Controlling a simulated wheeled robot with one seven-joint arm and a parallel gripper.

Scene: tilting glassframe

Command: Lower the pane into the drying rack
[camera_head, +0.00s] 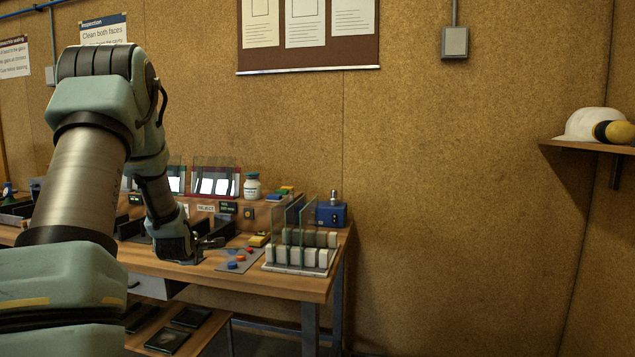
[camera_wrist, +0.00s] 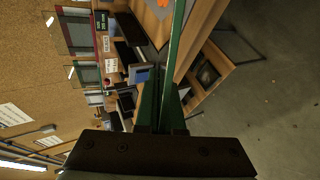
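My gripper (camera_wrist: 163,122) shows at the bottom of the wrist view. A glass pane (camera_wrist: 175,42), seen almost edge-on as a thin green strip, runs from between its fingers to the top of that view, and the fingers look closed on it. In the head view my gripper (camera_head: 217,243) is low over the bench, left of the drying rack. The held pane cannot be made out clearly there. The drying rack (camera_head: 297,269) has a pale base and rows of light blocks at the bench's right end. Clear upright panes (camera_head: 308,222) show at the rack.
A grey plate (camera_head: 238,262) with coloured buttons lies between gripper and rack. A blue box (camera_head: 331,215) stands behind the rack. A white bottle (camera_head: 252,187) and framed panes (camera_head: 214,182) stand at the back. Floor right of the bench (camera_head: 318,287) is clear.

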